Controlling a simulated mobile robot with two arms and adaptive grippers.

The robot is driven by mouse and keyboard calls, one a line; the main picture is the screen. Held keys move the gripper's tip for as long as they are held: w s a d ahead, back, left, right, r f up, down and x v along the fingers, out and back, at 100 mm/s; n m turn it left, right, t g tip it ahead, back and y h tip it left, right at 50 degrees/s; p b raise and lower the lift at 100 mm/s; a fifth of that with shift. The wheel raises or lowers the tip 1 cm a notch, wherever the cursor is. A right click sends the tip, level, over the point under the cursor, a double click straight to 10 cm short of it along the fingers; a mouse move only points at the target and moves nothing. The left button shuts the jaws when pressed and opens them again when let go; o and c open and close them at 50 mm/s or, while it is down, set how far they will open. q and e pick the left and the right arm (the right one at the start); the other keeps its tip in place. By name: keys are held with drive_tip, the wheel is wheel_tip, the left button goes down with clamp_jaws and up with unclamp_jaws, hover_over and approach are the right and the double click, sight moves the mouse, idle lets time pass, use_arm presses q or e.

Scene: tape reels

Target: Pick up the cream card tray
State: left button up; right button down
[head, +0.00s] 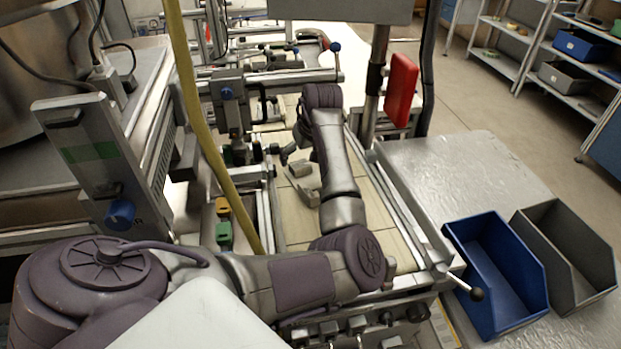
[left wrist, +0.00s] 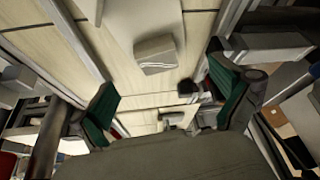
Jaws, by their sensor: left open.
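A pale, cream-grey blocky piece (left wrist: 155,55), which looks like the card tray, lies on the light boards in the left wrist view. It also shows in the head view (head: 300,169), below the gripper and partly beside my forearm. A flat pale part adjoins it; I cannot tell if they are one piece. My left gripper (left wrist: 165,103) is open, its green-padded fingers wide apart with nothing between them. The pale piece is ahead of the fingertips, apart from them. In the head view the left gripper (head: 290,152) is mostly hidden behind my arm. My right gripper is not in view.
A metal rail frame borders the boards (head: 294,218) on both sides. A yellow hose (head: 190,95) hangs at left. A blue bin (head: 497,275) and a grey bin (head: 568,255) stand on the metal table (head: 450,175) at right. A red panel (head: 401,90) stands near the post.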

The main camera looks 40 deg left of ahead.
sight(301, 165)
use_arm(q)
drive_tip(key=shift+a+f, duration=0.15)
drive_tip(key=shift+f, duration=0.3)
drive_tip(key=p+x, duration=0.1)
drive_tip(key=x, duration=0.3)
drive_tip(key=shift+w+a+f+p, duration=0.15)
drive_tip(key=shift+w+f+p, duration=0.1)
drive_tip(key=shift+p, duration=0.1)
drive_tip(key=shift+f, duration=0.1)
drive_tip(key=c, duration=1.1)
drive_tip(key=shift+s, duration=0.1)
drive_tip(key=c, duration=0.5)
